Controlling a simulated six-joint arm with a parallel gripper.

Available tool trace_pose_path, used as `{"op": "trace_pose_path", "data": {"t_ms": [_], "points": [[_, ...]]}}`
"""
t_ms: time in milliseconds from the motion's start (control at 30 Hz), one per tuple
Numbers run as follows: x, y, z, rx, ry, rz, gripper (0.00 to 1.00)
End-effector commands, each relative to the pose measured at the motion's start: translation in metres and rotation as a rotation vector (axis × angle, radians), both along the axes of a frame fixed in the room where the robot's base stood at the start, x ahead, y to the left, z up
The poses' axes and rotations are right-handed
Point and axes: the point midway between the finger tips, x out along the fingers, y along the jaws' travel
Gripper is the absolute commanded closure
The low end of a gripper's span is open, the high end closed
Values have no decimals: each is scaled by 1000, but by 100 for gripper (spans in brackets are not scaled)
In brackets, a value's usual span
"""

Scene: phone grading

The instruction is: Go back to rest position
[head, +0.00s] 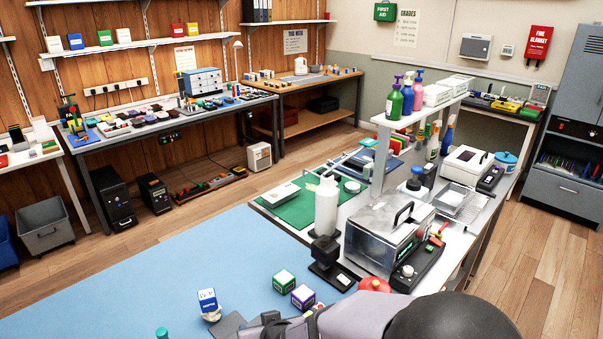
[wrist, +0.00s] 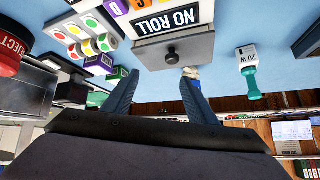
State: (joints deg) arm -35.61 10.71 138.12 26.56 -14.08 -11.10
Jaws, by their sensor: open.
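My gripper (wrist: 157,90) shows in the wrist view with its two dark blue fingers spread apart and nothing between them. Beyond the fingertips is a grey box with a black knob (wrist: 171,54) and a "NO ROLL" label; its contact with the gripper cannot be told. In the head view my arm enters at the bottom edge, over the front of the blue mat (head: 150,270). My fingertips are not clear there.
A green-topped cube (head: 284,281) and a purple one (head: 303,297) sit near my arm, with a blue-and-white box (head: 208,300) further left. A teal-ended "20 W" item (wrist: 249,80) and a red "REJECT" container (wrist: 12,52) flank the wrist view. The mat's left is clear.

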Motion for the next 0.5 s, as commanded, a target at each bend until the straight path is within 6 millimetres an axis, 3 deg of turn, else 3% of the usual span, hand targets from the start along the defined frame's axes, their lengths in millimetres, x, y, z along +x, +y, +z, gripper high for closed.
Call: {"op": "trace_pose_path", "data": {"t_ms": [33, 167, 300, 500], "points": [[-1, -22, 5, -12, 47, -18, 48], [-24, -77, 1, -62, 208, -62, 48], [-64, -143, 0, -124, 400, -138, 48], [-126, -211, 5, -197, 622, -244, 48]]}}
